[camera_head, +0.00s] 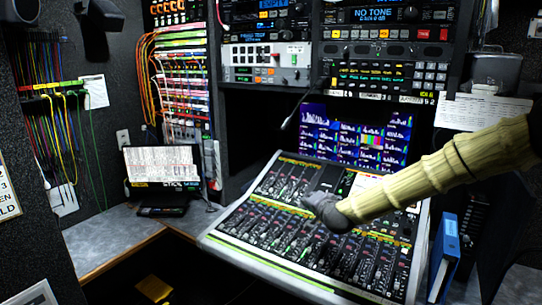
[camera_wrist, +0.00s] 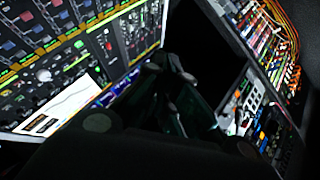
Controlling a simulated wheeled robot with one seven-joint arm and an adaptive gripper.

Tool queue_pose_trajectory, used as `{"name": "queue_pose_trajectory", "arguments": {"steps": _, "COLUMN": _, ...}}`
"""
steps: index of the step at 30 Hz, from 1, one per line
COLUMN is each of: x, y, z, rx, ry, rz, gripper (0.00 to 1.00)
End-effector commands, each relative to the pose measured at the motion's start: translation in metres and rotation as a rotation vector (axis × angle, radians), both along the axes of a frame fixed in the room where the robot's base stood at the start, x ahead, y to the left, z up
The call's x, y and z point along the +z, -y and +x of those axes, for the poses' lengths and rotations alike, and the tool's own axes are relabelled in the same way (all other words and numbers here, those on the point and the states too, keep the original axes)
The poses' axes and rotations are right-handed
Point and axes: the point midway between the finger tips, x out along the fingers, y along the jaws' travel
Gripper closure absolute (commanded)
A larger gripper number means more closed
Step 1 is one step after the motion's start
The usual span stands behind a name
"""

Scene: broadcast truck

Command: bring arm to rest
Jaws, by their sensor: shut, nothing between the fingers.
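My arm, in a pale yellow ribbed sleeve, reaches in from the right edge in the head view. It ends in my grey gripper (camera_head: 322,208), which is over the middle of the mixing console (camera_head: 262,260). Whether it touches the console cannot be told. In the wrist view my gripper (camera_wrist: 178,75) is dark and hard to make out; it looks shut, with nothing seen in it. The console (camera_wrist: 60,62) fills the upper left of that view, tilted.
Rack equipment (camera_head: 265,54) and a monitor (camera_head: 350,135) stand behind the console. A small screen device (camera_head: 162,165) sits on the grey side counter. Coloured cables hang at the left. A blue binder (camera_head: 443,258) stands right of the console.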

Motion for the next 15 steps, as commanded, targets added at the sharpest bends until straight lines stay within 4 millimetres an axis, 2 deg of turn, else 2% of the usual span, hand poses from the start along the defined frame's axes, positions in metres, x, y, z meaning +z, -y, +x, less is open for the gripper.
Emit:
{"name": "queue_pose_trajectory", "arguments": {"steps": 1, "x": -0.03, "y": -0.006, "z": -0.013, "rx": 0.02, "ry": -0.038, "rz": -0.03, "gripper": 1.0}}
{"name": "queue_pose_trajectory", "arguments": {"steps": 3, "x": -0.066, "y": -0.01, "z": -0.031, "rx": 0.043, "ry": -0.082, "rz": -0.069, "gripper": 1.0}}
{"name": "queue_pose_trajectory", "arguments": {"steps": 8, "x": -0.145, "y": -0.016, "z": -0.079, "rx": 0.102, "ry": -0.19, "rz": -0.16, "gripper": 1.0}}
{"name": "queue_pose_trajectory", "arguments": {"steps": 15, "x": -0.252, "y": -0.015, "z": -0.166, "rx": 0.199, "ry": -0.353, "rz": -0.291, "gripper": 1.0}}
